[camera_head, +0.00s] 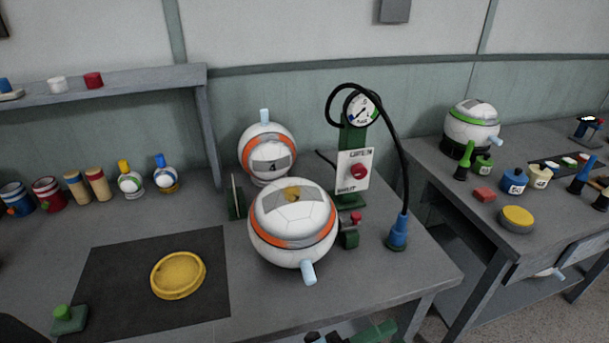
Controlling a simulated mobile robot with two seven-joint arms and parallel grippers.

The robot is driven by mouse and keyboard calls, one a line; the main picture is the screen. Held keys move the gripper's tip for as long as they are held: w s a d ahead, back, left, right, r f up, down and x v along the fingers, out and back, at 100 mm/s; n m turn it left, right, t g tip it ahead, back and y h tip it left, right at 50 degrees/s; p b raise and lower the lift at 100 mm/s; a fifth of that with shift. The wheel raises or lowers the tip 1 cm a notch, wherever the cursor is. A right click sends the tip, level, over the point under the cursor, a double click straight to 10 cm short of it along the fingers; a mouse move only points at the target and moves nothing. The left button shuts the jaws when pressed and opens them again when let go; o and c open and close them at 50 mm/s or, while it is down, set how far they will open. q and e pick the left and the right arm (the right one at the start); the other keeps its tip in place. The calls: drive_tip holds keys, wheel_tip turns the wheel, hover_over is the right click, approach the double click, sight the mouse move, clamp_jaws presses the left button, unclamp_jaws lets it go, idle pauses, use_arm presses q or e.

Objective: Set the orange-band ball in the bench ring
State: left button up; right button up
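One white ball with an orange band (293,228) is at the middle of the bench, between a green upright plate (236,197) and a green block with a red knob (350,232). Its pale blue stub points down toward the front. What it rests on is hidden. A second orange-band ball (268,150), marked with a 4, stands behind it with its stub upward. A yellow round piece with a raised rim (178,275), possibly the ring, lies empty on a dark mat (112,262) at the left. I see neither gripper clearly.
A gauge stand (352,165) with a black hose stands behind the front ball; the hose ends at a blue fitting (397,233). A green button box (69,318) is at the mat's front left. Cans and bottles line the back left. A green-band ball (472,124) is on the right bench.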

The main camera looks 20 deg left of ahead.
use_arm(q)
drive_tip(key=s+a+f+n+t+y, duration=0.1)
drive_tip(key=s+a+f+n+y, duration=0.2)
drive_tip(key=a+f+n+y, duration=0.5)
drive_tip(key=s+a+f+n+y, duration=0.3)
drive_tip(key=a+f+n+y, duration=0.25)
drive_tip(key=f+n, duration=0.4)
drive_tip(key=s+a+f+n+g+y, duration=0.1)
drive_tip(key=s+a+f+n+g, duration=0.2)
drive_tip(key=s, duration=0.5)
drive_tip(key=s+a+f+n+g+y, duration=0.1)
drive_tip(key=s+a+f+n+g, duration=0.2)
drive_tip(key=s+a+f, duration=0.3)
drive_tip(key=shift+s+f+n+y, duration=0.4)
drive_tip(key=shift+s+f, duration=0.35)
drive_tip(key=shift+s, duration=0.35)
